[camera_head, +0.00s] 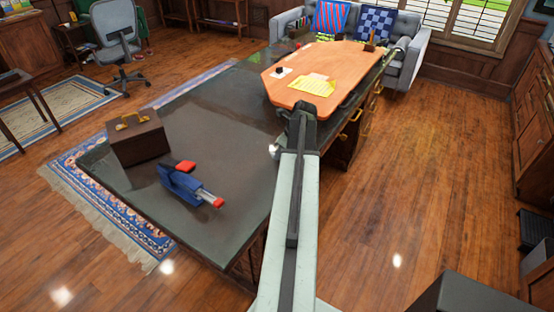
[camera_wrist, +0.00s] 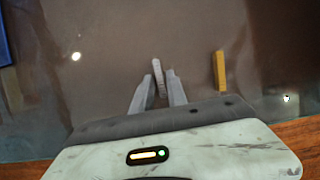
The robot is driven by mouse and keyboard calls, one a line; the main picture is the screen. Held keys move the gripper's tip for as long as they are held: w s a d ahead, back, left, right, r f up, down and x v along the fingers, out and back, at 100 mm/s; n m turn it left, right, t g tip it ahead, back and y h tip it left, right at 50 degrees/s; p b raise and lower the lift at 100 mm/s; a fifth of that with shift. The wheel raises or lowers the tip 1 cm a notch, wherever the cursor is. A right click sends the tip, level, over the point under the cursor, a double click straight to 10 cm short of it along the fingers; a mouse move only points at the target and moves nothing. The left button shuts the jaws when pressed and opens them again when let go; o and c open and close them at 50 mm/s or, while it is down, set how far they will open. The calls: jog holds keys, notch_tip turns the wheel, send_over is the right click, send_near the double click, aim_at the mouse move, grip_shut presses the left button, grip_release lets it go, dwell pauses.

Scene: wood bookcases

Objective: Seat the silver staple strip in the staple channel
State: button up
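The blue stapler (camera_head: 184,185) with red ends lies open on the dark desk top in the head view. Its silver staple channel (camera_head: 207,196) points toward the lower right. In the wrist view, the silver staple strip (camera_wrist: 158,68) lies on the dark surface, its near end between the two fingers of my gripper (camera_wrist: 160,76). The fingers are apart, with a small gap showing on each side of the strip. A gold strip (camera_wrist: 219,70) lies apart to the right. The strips and my fingers are hidden or too small to tell in the head view.
A brown wooden box (camera_head: 138,141) with gold pieces on top stands at the desk's left. An orange board (camera_head: 350,75) with yellow paper (camera_head: 314,85) lies at the far end. The dark desk top (camera_head: 215,125) is bare between box and board.

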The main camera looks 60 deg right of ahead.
grip_shut()
jog(key=shift+r, duration=0.1)
jog(key=shift+r+p, duration=0.6)
jog(key=shift+p, duration=0.1)
jog(key=r+p, duration=0.2)
jog(key=shift+s+a+r+p, duration=0.2)
jog(key=shift+s+r+p, duration=0.05)
jog(key=shift+r+p, duration=0.1)
jog(key=s+a+r+p, duration=0.1)
jog(key=s+a, duration=0.2)
jog(key=s, duration=0.4)
jog(key=s+a+r+p, duration=0.2)
jog(key=s+a, duration=0.2)
jog(key=s, duration=0.2)
jog(key=shift+s+r, duration=0.25)
jog(key=shift+s, duration=0.1)
jog(key=shift+s+d, duration=0.1)
